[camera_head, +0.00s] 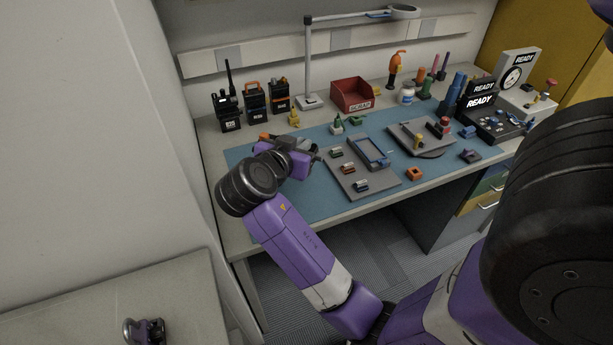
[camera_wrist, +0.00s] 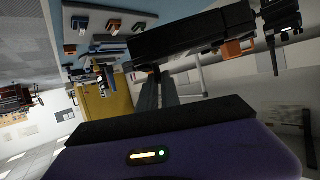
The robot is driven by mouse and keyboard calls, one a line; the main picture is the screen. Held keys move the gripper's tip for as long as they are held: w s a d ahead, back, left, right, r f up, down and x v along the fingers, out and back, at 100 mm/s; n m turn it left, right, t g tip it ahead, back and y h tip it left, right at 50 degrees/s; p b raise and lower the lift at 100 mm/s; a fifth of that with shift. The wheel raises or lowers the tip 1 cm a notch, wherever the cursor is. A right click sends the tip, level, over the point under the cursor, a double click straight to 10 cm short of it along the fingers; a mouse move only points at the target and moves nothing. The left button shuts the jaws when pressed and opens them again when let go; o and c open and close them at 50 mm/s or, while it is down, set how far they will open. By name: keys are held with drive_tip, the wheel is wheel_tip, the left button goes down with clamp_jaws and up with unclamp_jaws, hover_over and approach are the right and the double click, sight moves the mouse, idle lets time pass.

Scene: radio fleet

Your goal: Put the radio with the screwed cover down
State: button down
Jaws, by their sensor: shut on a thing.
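My gripper (camera_head: 295,147) is low over the left part of the blue mat (camera_head: 325,207), shut on a dark radio (camera_wrist: 190,35). In the wrist view the radio is a long black body across the fingers. In the head view the wrist and gripper hide most of it, and I cannot make out its cover or screws. I cannot tell whether it touches the mat. Three other dark radios stand at the back left: one with a tall antenna (camera_head: 230,112), one with an orange handle (camera_head: 255,103) and one with orange trim (camera_head: 280,97).
A grey tray (camera_head: 375,190) with a blue-grey frame and small parts lies right of my gripper. Another tray (camera_head: 436,152), a red scrap bin (camera_head: 352,95), a lamp post (camera_head: 308,60) and test devices with READY signs (camera_head: 480,101) stand beyond. The mat's front left is clear.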

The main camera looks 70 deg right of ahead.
wheel_tip(320, 180, down, 11)
drive_tip(key=shift+f, duration=0.2)
drive_tip(key=c, duration=1.6)
unclamp_jaws()
drive_tip(key=shift+o, duration=0.2)
drive_tip(key=shift+a, duration=0.1)
drive_tip(key=b+v, duration=0.1)
drive_tip(key=v, duration=1)
drive_tip(key=shift+a+r+b, duration=0.15)
drive_tip(key=shift+a+b, duration=0.15)
drive_tip(key=shift+a, duration=0.1)
drive_tip(key=shift+s, duration=0.15)
